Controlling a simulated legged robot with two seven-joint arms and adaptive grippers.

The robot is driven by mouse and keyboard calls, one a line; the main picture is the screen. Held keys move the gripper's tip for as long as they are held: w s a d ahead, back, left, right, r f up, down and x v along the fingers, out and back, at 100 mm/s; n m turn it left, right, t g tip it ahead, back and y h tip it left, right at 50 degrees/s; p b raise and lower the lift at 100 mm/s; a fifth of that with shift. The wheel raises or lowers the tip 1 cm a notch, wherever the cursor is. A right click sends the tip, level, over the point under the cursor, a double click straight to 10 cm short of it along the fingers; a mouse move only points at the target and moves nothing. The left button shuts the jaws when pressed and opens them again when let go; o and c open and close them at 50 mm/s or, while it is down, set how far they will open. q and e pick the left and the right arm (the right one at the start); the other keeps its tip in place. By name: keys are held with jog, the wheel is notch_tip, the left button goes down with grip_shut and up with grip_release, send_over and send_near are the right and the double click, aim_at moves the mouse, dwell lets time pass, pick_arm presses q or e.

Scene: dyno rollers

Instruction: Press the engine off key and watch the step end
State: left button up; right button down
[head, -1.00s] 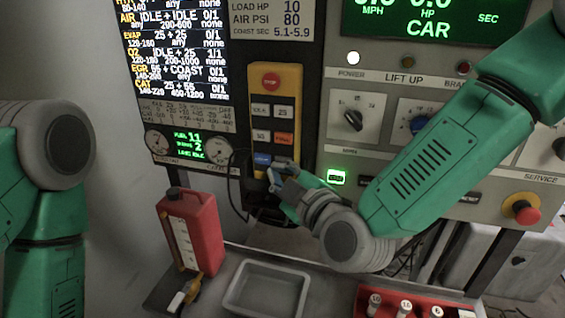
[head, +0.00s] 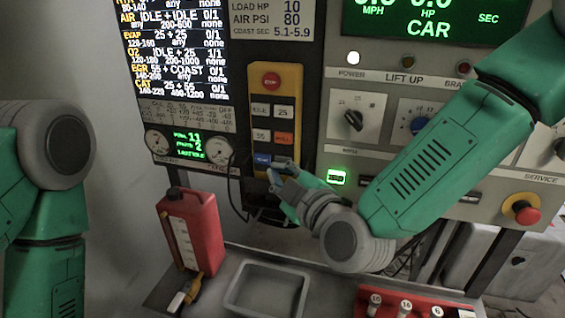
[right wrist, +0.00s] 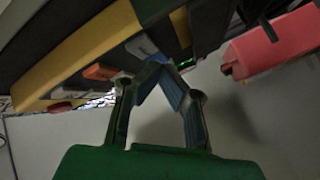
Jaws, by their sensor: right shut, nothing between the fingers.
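The yellow key pendant (head: 259,110) hangs upright in the head view, with a red key (head: 271,81) at its top. Below are the IDLE key, the 25 key, the 55 key, an orange key (head: 284,138) and a blue key (head: 262,159). I cannot read which one is engine off. My right gripper (head: 275,174) is shut and empty at the pendant's lower end, beside the blue key, and hides the lower right corner. In the right wrist view its fingertips (right wrist: 158,67) meet close to the pendant (right wrist: 117,27); contact cannot be told. My left gripper is out of view.
A small green-lettered display (head: 188,145) is left of the pendant. A red jug (head: 203,232) and a grey tray (head: 267,265) are below. A red emergency button (head: 526,213) is at the right. My right forearm crosses before the console.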

jog(key=shift+w, duration=0.1)
dwell(0.3)
jog(key=shift+w+d, duration=0.15)
jog(key=shift+w, duration=0.05)
jog(key=shift+w+d+r, duration=0.1)
jog(key=shift+w+d, duration=0.1)
jog(key=shift+w, duration=0.35)
dwell(0.8)
jog(key=shift+s, duration=0.1)
jog(key=shift+s+a, duration=0.35)
jog(key=shift+s, duration=0.5)
jog(key=shift+s+a+p, duration=0.15)
jog(key=shift+s+a, duration=0.1)
jog(key=shift+s, duration=0.55)
jog(key=shift+s+a+p, duration=0.1)
jog(key=shift+s+a, duration=0.2)
jog(key=shift+s, duration=0.45)
jog(key=shift+s+a+p, duration=0.15)
jog(key=shift+s+a, duration=0.1)
jog(key=shift+s, duration=0.55)
dwell(1.9)
